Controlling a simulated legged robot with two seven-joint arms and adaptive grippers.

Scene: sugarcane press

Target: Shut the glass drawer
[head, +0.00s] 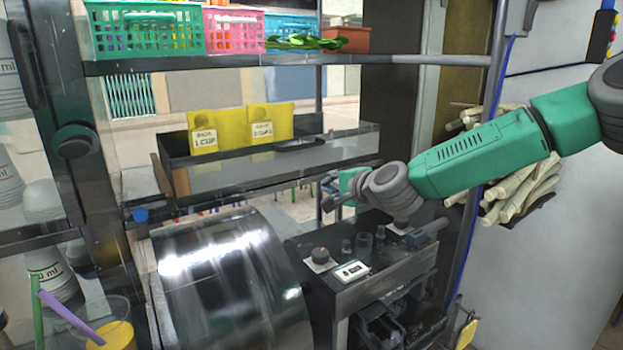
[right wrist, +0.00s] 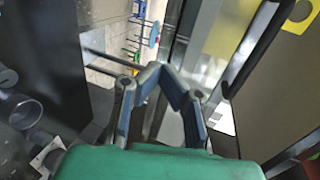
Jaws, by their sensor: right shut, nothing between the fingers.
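What looks like the glass drawer (head: 285,172) is a long, dark-rimmed tray with a clear pane, under the shelf in the middle of the head view. Two yellow price cards stand behind its rim. I cannot tell how far it is pulled out. My right gripper (head: 338,190) is near the drawer's right end, slightly below it, shut and empty. In the right wrist view the gripper (right wrist: 160,76) points toward a pale, glassy strip and dark rim; I cannot tell whether it touches them. My left gripper is not in view.
A shiny metal drum (head: 225,275) stands below the drawer. A dark machine box (head: 335,285) with a knob and switch is to its right. A shelf (head: 250,62) with green and pink baskets hangs above. Sugarcane sticks (head: 520,185) are behind my right arm.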

